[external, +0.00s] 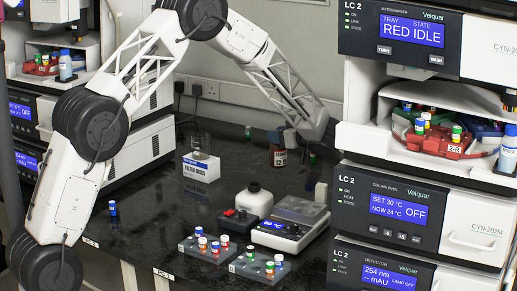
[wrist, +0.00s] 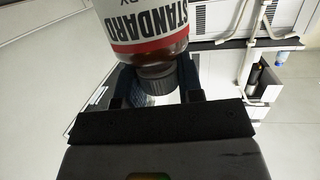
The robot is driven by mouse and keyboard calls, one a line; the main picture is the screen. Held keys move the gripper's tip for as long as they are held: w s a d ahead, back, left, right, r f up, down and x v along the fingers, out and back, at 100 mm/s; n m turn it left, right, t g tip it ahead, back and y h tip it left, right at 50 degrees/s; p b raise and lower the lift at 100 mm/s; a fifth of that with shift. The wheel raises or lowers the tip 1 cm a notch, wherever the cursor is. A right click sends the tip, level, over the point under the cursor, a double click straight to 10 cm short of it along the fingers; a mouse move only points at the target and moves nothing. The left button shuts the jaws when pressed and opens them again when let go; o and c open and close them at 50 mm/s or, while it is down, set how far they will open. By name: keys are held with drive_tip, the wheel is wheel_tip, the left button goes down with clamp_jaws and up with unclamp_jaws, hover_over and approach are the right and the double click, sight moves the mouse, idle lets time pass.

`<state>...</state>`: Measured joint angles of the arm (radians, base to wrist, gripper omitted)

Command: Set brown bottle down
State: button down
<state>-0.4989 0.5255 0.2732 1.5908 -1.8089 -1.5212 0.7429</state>
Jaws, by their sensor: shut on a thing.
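The brown bottle (external: 279,157) has a white label and shows at the back of the dark bench in the external view, just below the end of my arm. My gripper (external: 281,143) is at its top. In the wrist view the bottle (wrist: 150,30) appears upside down, with a red band and the word STANDARD on its label. There my gripper (wrist: 155,88) is shut around its dark cap. I cannot tell whether the bottle's base touches the bench.
Instrument stacks (external: 420,215) rise on the right. A small green-capped vial (external: 248,132) stands behind.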

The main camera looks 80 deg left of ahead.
sight(285, 163)
drive_tip(key=shift+f, duration=2.8)
drive_tip(key=shift+f, duration=1.9)
drive_tip(key=c, duration=0.8)
unclamp_jaws()
drive_tip(key=shift+f, duration=0.15)
drive_tip(key=shift+o, duration=0.2)
drive_tip(key=shift+r, duration=0.2)
